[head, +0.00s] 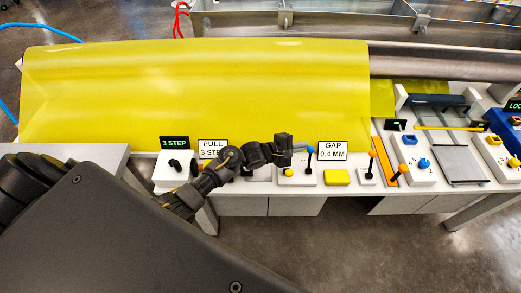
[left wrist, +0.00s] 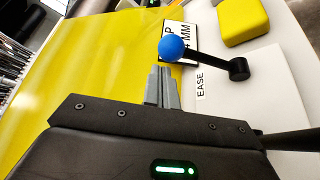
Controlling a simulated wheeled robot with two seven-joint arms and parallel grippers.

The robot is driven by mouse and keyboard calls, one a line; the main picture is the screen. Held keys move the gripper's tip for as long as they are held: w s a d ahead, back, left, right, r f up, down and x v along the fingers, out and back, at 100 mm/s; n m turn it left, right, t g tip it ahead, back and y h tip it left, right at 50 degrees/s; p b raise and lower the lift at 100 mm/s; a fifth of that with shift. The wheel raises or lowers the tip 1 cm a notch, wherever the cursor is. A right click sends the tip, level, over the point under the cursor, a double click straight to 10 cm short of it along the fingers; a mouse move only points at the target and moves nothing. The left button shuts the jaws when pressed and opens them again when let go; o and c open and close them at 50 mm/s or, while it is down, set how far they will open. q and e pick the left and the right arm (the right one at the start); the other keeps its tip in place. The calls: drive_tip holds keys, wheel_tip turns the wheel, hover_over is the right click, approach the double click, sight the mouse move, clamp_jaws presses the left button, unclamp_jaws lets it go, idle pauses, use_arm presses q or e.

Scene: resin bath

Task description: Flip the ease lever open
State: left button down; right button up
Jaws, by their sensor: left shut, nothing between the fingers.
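The ease lever is a black arm with a blue ball knob (head: 310,149) on a white base in the head view. In the left wrist view its blue knob (left wrist: 172,47) lies at upper centre, and the black arm runs right to a round pivot (left wrist: 238,69) beside the printed word EASE. My left gripper (head: 300,147) is shut and empty, with its tips just left of the knob in the head view. In the left wrist view the shut fingertips (left wrist: 162,72) lie just below the knob; I cannot tell whether they touch it. My right gripper is not in view.
A GAP 0.4 MM sign (head: 332,151) stands just right of the knob. A yellow block (head: 337,177) and an orange-knobbed lever (head: 372,154) are further right. A large yellow sheet (head: 190,90) hangs behind. A PULL 3 STEP sign (head: 213,148) is partly hidden by my left arm.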

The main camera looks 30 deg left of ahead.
use_arm(q)
drive_tip(key=shift+w+a+f+b, duration=0.5)
drive_tip(key=shift+w+a+f, duration=0.4)
drive_tip(key=shift+w, duration=0.2)
drive_tip(key=v, duration=2)
drive_tip(key=shift+s+d+f, duration=0.1)
drive_tip(key=shift+s+d, duration=0.2)
drive_tip(key=shift+d, duration=0.05)
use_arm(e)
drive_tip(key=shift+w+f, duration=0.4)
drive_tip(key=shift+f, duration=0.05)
